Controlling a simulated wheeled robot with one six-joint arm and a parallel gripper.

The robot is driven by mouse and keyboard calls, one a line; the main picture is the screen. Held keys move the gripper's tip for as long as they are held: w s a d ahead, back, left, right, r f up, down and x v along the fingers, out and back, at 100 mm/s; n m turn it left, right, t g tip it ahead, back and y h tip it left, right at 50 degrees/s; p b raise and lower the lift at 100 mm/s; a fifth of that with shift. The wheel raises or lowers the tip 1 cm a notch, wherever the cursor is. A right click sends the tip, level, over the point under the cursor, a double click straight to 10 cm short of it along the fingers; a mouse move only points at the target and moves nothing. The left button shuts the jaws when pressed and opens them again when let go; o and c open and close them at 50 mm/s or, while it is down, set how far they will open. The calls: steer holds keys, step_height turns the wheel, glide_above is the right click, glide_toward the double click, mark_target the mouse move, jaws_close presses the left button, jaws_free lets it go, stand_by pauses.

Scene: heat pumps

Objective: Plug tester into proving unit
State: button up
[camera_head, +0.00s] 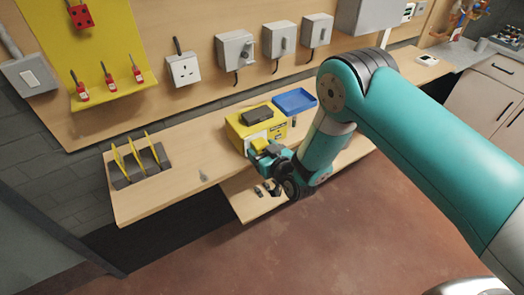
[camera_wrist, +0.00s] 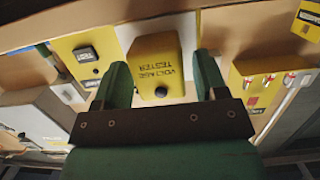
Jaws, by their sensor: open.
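A yellow block marked "VOLTAGE TESTER" (camera_wrist: 160,50) shows upside down in the wrist view, with a dark round spot on its face. It lies between the two green fingers of my gripper (camera_wrist: 162,68) in the picture. The fingers are apart, with gaps beside the block; I cannot tell its depth between them. A yellow box with a dark "TEST" button (camera_wrist: 82,72), possibly the proving unit, shows to the left. In the head view my gripper (camera_head: 264,155) is at the front of a yellow box (camera_head: 240,130) on the bench; my arm partly hides this area.
A blue tray (camera_head: 296,101) sits behind the yellow box on the wooden bench (camera_head: 185,150). A dark rack with yellow dividers (camera_head: 137,165) stands at the left. A wall socket (camera_head: 184,69) and several grey switch boxes line the wall. The bench between rack and yellow box is mostly clear.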

steer(key=f+b+v, duration=0.2)
steer(key=b+v, duration=1.1)
steer(key=b, duration=1.2)
steer(key=shift+s+d+f, duration=0.35)
steer(key=shift+s, duration=0.1)
stand_by(0.5)
